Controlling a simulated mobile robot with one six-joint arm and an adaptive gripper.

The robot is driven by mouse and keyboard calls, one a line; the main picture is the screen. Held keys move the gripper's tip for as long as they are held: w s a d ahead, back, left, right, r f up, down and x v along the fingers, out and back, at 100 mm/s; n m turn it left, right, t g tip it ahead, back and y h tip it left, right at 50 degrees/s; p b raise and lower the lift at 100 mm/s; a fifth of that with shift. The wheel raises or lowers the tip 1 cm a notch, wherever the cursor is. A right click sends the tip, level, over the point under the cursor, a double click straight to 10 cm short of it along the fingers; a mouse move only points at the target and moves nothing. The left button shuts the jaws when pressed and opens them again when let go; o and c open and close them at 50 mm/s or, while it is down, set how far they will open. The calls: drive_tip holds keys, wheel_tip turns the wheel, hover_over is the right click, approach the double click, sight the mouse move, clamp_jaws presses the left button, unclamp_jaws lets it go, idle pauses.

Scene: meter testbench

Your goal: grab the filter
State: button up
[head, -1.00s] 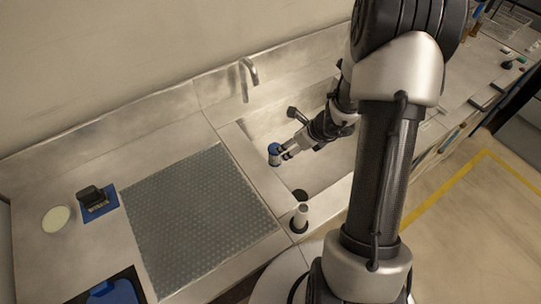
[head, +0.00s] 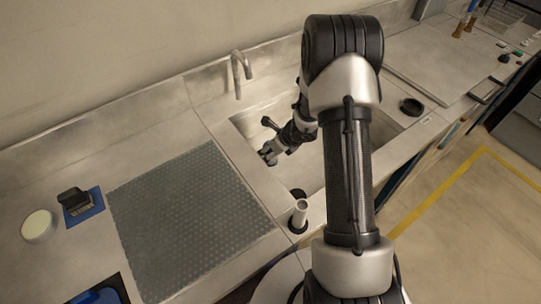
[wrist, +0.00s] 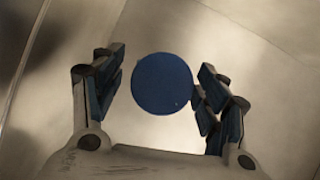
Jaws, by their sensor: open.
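A round blue disc (wrist: 162,83), which looks like the top of the filter, shows in the wrist view between the two fingers of my gripper (wrist: 160,90). The fingers are spread apart. The disc's right edge lies close to the right finger, and I cannot tell whether they touch. There is a clear gap on the left. In the head view my gripper (head: 268,154) is low in the sink (head: 315,165), near its left wall. No blue disc is clearly seen there, and the filter's body is hidden.
A faucet (head: 237,72) stands behind the sink. A pale upright cylinder (head: 300,214) stands at the sink's front left corner. A grey textured mat (head: 190,220) lies left. A black object (head: 74,199) sits on a blue pad (head: 93,214) beside a pale round dish (head: 38,225).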

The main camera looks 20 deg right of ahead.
drive_tip(key=c, duration=1.3)
drive_tip(key=shift+c, duration=0.2)
